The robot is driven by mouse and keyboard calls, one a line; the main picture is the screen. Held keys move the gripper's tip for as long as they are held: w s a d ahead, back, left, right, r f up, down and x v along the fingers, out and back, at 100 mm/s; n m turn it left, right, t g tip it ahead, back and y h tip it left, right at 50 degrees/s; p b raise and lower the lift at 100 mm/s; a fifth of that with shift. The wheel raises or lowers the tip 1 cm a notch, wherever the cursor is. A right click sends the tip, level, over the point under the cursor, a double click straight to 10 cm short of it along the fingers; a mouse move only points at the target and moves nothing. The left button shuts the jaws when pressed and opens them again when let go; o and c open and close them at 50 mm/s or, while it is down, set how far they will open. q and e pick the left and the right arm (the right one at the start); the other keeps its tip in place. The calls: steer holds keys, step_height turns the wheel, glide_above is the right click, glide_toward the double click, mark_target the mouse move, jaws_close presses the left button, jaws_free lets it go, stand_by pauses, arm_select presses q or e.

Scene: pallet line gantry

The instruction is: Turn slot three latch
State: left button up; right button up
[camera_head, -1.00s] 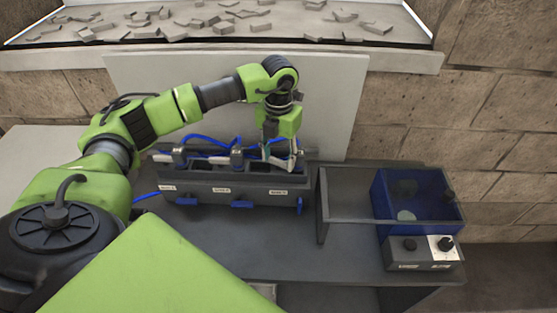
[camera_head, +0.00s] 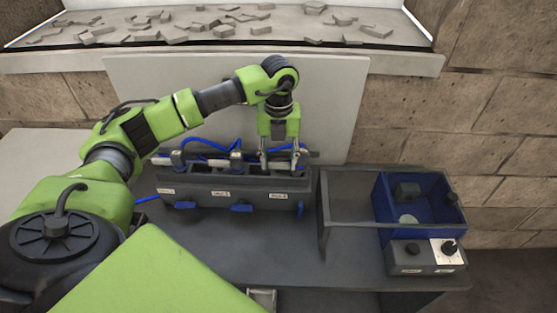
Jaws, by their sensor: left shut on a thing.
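The slot block (camera_head: 235,190) is a long dark grey box on the bench with three white labels. Three blue latches hang on its front. The left latch (camera_head: 184,205) and middle latch (camera_head: 241,208) lie level, while the right-hand latch (camera_head: 300,208), under the third label, stands upright. My left gripper (camera_head: 280,162) points down at the third slot, above and behind that latch and apart from it. It is shut on a small part there, mostly hidden by the fingers. My right gripper is out of view.
Grey-white fittings with blue hoses (camera_head: 205,141) sit in the other slots. A grey open frame (camera_head: 322,215) stands at right, beside a blue bin (camera_head: 430,220) and a box with two dark knobs (camera_head: 425,257). A pale panel (camera_head: 330,100) stands behind.

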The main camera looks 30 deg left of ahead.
arm_select(q)
steer(key=shift+w+a, duration=0.15)
steer(key=o, duration=1.1)
steer(key=shift+w+f, duration=0.1)
step_height(320, 180, up, 8)
steer(key=shift+a, duration=0.1)
steer(key=shift+f, duration=0.1)
